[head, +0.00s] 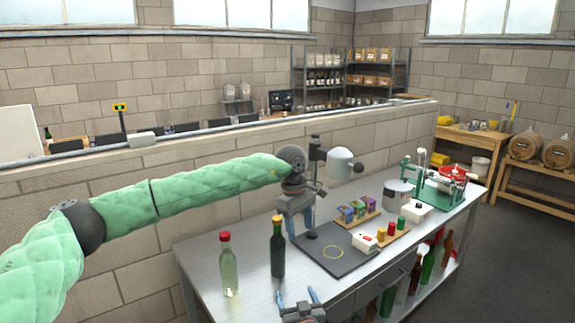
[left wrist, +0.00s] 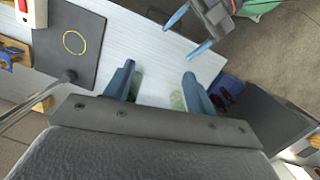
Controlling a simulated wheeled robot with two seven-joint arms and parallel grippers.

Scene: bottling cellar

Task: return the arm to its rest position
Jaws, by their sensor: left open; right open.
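My left arm reaches across the head view from the left. Its gripper (head: 297,234) points down over the bench, by the left edge of a dark mat (head: 352,264) and to the right of a dark green bottle (head: 277,252). In the left wrist view the left gripper (left wrist: 159,70) has its fingers apart, with nothing between the tips. Pale green patches show near the fingers; I cannot tell what they are. My right gripper (head: 296,294) is at the bottom edge of the head view, open and empty. It also shows in the left wrist view (left wrist: 188,32).
A clear bottle with a red cap (head: 229,268) stands upright on the metal bench (head: 200,254). A block wall (head: 130,200) runs behind.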

